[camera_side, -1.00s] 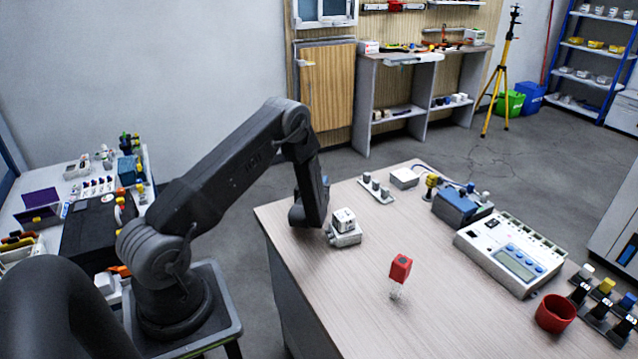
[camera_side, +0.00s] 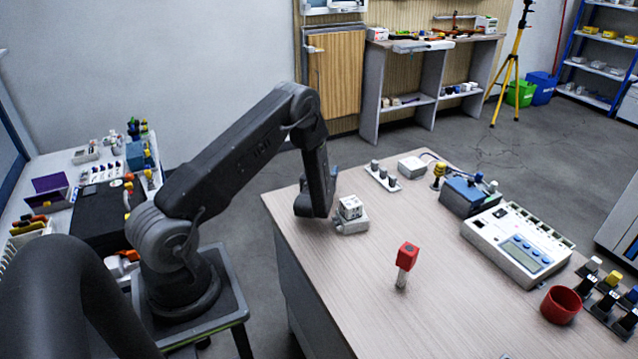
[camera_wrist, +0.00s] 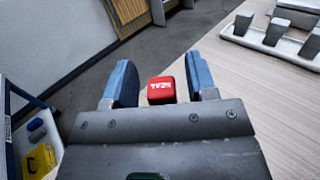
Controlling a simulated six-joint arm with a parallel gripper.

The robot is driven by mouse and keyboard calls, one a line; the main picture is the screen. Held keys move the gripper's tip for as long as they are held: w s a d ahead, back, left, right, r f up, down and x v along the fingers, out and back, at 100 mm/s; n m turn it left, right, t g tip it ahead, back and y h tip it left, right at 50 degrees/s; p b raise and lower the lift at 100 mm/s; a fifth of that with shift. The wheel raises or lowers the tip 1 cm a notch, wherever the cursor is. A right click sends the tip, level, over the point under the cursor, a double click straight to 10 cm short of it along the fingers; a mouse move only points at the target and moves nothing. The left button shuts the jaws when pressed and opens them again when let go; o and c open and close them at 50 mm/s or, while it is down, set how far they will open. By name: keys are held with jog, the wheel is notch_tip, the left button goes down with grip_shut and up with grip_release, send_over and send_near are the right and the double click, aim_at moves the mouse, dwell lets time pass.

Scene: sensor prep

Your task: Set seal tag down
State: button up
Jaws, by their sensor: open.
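In the wrist view a red block marked SEAL (camera_wrist: 161,90), the seal tag, sits between the two blue fingers of my gripper (camera_wrist: 160,72). The fingers are open, with a narrow gap on each side of the block. What lies under the block is hidden. A separate red-topped piece with a pale shank (camera_side: 407,256) stands upright on the table, to the right of my gripper and nearer the camera.
A white block on a pale base (camera_side: 351,210) stands close to the right of my gripper. A rack with grey pegs (camera_side: 382,178) is behind it. A blue box (camera_side: 470,196), a white instrument (camera_side: 515,245) and a red cup (camera_side: 561,305) are further right.

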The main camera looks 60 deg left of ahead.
jog(key=v, duration=1)
jog(key=shift+d, duration=0.15)
jog(key=s+d+r+n+g+y, duration=0.1)
jog(key=s+r+n+g, duration=0.5)
jog(key=r+n+g, duration=0.15)
jog(key=s+d+r+n+g+y, duration=0.1)
jog(key=s+d+r+n+g, duration=0.1)
jog(key=s+r+n+g, duration=0.6)
jog(key=s+d+r+n+t+h, duration=0.1)
jog(key=d+r+n+t+h, duration=0.3)
jog(key=d+h, duration=0.3)
jog(key=s+d+r+n+t+h, duration=0.1)
jog(key=d+r+n+t+h, duration=0.3)
jog(key=d, duration=1.3)
notch_tip(320, 180, up, 3)
jog(key=n+h, duration=0.3)
jog(key=shift+s+d+r+h, duration=0.2)
jog(key=shift+s+h, duration=0.2)
jog(key=shift+n, duration=0.25)
